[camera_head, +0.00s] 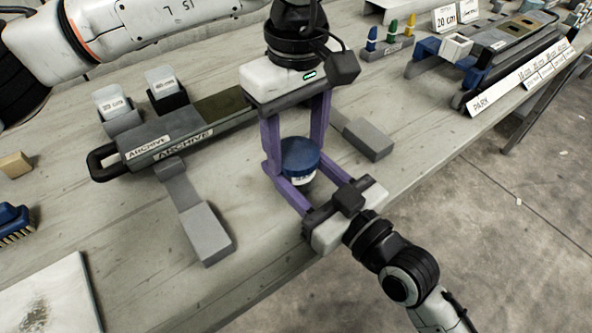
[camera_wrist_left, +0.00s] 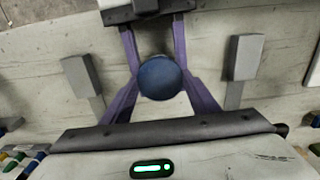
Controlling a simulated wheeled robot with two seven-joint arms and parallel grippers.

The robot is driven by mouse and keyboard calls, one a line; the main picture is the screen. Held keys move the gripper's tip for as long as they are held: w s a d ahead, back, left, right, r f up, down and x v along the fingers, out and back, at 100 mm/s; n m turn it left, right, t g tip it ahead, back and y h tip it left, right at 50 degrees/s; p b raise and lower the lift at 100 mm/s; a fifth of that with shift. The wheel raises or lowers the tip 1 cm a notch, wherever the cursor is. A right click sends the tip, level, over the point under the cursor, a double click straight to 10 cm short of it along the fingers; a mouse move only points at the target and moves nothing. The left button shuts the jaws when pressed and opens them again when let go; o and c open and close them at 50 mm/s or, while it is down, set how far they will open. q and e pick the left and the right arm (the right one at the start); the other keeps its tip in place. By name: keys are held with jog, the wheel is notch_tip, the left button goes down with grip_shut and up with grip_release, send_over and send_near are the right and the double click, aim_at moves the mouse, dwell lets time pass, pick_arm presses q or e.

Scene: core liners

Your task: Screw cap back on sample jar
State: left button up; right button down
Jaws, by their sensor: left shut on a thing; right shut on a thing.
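The sample jar (camera_head: 300,179) stands upright near the table's front edge, white with a printed label, mostly hidden by fingers and cap. The round dark blue cap (camera_head: 300,153) is on top of it; I cannot tell how far it is threaded. It also shows from above in the left wrist view (camera_wrist_left: 160,78). My left gripper (camera_head: 295,150) comes down from above, its purple fingers shut on the cap. My right gripper (camera_head: 298,172) reaches in from the front edge, its purple fingers shut around the jar, below the cap.
A grey case (camera_head: 165,142) labelled ARCHIVE lies left of the jar. Grey blocks (camera_head: 207,235) (camera_head: 368,138) flank the jar. A blue brush (camera_head: 14,224) and a pale board (camera_head: 48,297) lie at left. A PARK-labelled rack (camera_head: 520,80) stands at far right.

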pick_arm(q)
jog(key=m, duration=0.4)
jog(key=shift+m, duration=0.3)
jog(key=m, duration=0.4)
jog(key=o, duration=1.2)
notch_tip(320, 180, up, 12)
jog(key=shift+r, duration=0.1)
pick_arm(e)
jog(key=c, duration=0.8)
grip_release()
jog(key=shift+o, duration=0.2)
